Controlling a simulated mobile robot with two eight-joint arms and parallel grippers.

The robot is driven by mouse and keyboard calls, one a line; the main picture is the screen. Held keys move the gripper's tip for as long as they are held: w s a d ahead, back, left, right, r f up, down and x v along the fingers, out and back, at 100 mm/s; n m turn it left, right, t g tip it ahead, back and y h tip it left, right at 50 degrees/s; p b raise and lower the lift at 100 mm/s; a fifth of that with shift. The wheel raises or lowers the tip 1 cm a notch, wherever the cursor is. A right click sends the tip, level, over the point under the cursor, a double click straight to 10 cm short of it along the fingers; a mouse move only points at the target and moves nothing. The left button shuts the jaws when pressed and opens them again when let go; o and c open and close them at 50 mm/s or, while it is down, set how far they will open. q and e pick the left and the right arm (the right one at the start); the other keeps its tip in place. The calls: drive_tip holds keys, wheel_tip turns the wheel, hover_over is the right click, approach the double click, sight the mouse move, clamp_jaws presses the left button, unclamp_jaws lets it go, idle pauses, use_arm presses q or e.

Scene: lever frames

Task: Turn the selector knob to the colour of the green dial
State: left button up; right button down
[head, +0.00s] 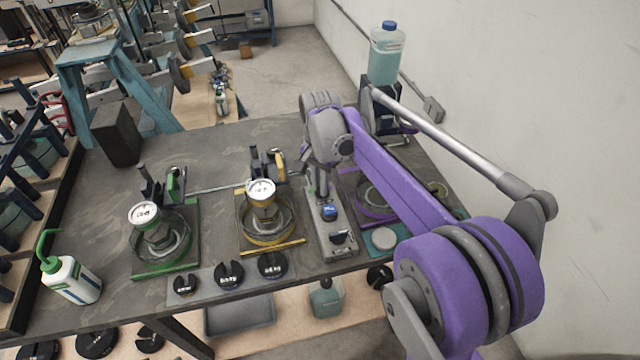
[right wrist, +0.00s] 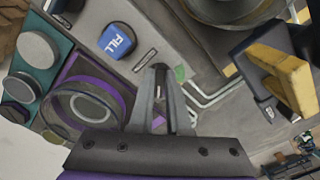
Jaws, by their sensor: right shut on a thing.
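The green dial (head: 145,213) is a white-faced gauge on a green-framed stand at the left of the table. That knob also shows in the right wrist view (right wrist: 117,40). My right gripper (head: 322,188) points down at the panel's far end. In the right wrist view its fingers (right wrist: 160,72) are closed on a small part there, which I take for the selector knob; the fingers mostly hide it. A green patch (right wrist: 180,73) shows right beside the fingertips. My left gripper is out of view.
A yellow-framed gauge (head: 262,192) stands left of the panel, and a purple-framed ring (right wrist: 85,107) is on its other side. Black slotted weights (head: 229,275) lie along the front edge. A green-capped bottle (head: 72,279) stands at the left. The wall is close on the right.

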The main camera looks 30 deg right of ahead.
drive_tip(key=shift+n, duration=0.3)
drive_tip(key=n, duration=0.4)
drive_tip(key=shift+s+d+n, duration=0.15)
drive_tip(key=shift+n, duration=0.15)
drive_tip(key=n, duration=0.4)
drive_tip(key=shift+d+n, duration=0.1)
drive_tip(key=shift+n, duration=0.2)
drive_tip(key=n, duration=0.5)
drive_tip(key=shift+d, duration=0.2)
drive_tip(key=n, duration=0.5)
drive_tip(key=shift+d+p, duration=0.15)
drive_tip(key=shift+p, duration=0.2)
drive_tip(key=c, duration=0.9)
unclamp_jaws()
